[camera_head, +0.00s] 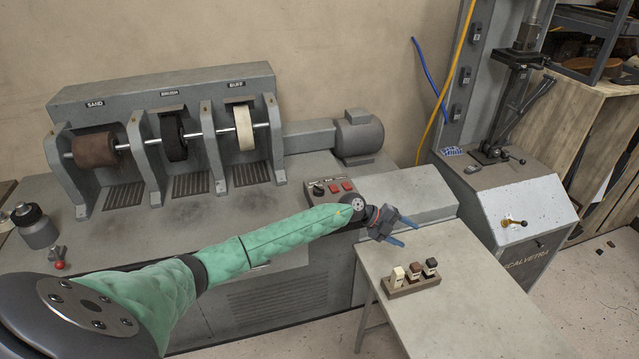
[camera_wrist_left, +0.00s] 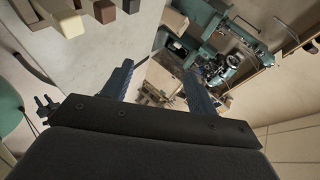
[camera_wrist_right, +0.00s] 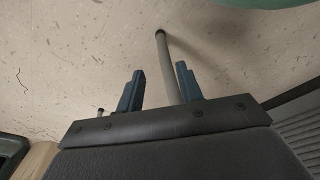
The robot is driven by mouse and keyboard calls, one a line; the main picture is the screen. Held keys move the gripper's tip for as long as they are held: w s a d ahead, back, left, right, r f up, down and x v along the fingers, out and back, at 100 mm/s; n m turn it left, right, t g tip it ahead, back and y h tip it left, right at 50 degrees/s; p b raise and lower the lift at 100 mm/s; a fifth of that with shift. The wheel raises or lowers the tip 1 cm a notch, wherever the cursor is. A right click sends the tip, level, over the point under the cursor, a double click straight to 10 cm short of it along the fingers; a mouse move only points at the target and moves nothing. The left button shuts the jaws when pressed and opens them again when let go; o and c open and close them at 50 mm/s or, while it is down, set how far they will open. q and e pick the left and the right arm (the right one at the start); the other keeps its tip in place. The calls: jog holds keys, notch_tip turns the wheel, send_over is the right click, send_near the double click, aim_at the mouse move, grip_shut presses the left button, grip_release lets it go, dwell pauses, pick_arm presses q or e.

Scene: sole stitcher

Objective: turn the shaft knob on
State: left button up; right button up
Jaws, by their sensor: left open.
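The control panel (camera_head: 336,193) sits on the grey bench, right of the grinding wheels. It carries a black round knob (camera_head: 318,188) at its left and two red buttons (camera_head: 341,185). The knob's setting is too small to read. My left gripper (camera_head: 404,232) is open and empty, right of the panel and apart from it, above the near edge of the bench. Its spread fingers also show in the left wrist view (camera_wrist_left: 158,72). My right gripper (camera_wrist_right: 160,70) shows only in the right wrist view, with fingers apart over the floor.
A small side table (camera_head: 460,300) holds a wooden block (camera_head: 411,288) with several small pieces, just below my left gripper. The wheels and motor (camera_head: 358,137) stand behind. A grey press machine (camera_head: 520,205) stands at right. A thin pole (camera_wrist_right: 172,70) shows near my right fingers.

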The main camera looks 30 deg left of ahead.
pick_arm(q)
jog(key=w+a+r+g+y+p, duration=0.25)
jog(key=a+y, duration=0.35)
jog(key=a, duration=1)
notch_tip(320, 180, up, 8)
jog(key=n+g+y, duration=0.2)
jog(key=g+y, duration=0.1)
jog(key=y, duration=0.2)
send_over(319, 187)
jog(key=shift+d+f, duration=0.1)
jog(key=shift+f, duration=0.05)
jog(key=shift+a, duration=0.25)
notch_tip(319, 187, down, 6)
jog(key=p, duration=0.3)
jog(key=shift+f+p, duration=0.35)
jog(key=shift+f, duration=0.45)
pick_arm(e)
jog(key=s+d+f, duration=0.2)
jog(key=s+f, duration=0.1)
jog(key=s, duration=0.3)
jog(key=s+d+f, duration=0.2)
jog(key=s+f, duration=0.2)
jog(key=s, duration=0.3)
jog(key=shift+s+d+g, duration=0.3)
jog(key=shift+d, duration=0.05)
pick_arm(q)
jog(key=c, duration=1)
pick_arm(e)
jog(key=shift+f, duration=0.15)
